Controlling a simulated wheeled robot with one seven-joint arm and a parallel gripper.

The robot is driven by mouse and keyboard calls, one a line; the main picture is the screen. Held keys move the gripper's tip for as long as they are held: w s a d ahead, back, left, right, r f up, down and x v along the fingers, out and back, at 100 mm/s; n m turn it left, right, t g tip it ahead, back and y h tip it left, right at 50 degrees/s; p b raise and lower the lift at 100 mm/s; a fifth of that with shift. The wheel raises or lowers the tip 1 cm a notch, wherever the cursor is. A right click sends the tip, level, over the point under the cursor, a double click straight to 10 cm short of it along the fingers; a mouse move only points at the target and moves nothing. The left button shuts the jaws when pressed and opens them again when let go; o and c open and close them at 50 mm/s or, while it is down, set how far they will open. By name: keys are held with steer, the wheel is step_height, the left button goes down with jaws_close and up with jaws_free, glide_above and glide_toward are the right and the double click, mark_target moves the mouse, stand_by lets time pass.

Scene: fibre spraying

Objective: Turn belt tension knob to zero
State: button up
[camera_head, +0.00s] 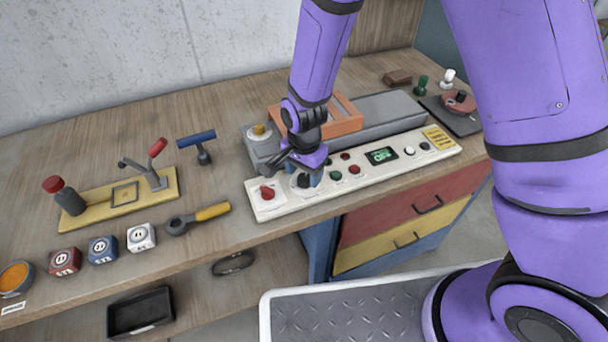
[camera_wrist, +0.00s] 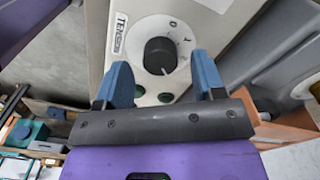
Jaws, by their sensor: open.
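The belt tension knob (camera_wrist: 160,55) is a black round knob on a pale panel in the wrist view. A dial with marks surrounds it, and a label beside it reads like "TENSION". My gripper (camera_wrist: 165,78) is open, with one blue finger on each side of the knob's lower part; I cannot tell if they touch it. In the head view my gripper (camera_head: 308,178) points down at the front control panel (camera_head: 268,205). The dark knob (camera_head: 303,181) there is partly hidden by the gripper.
A red knob (camera_head: 267,192) sits left of my gripper, and a green display (camera_head: 381,155) and small buttons sit to its right. An orange frame (camera_head: 345,118) stands behind. A yellow-handled tool (camera_head: 200,217) lies left on the wooden bench (camera_head: 235,240).

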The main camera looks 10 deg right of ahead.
steer(key=shift+f, duration=0.8)
steer(key=c, duration=0.9)
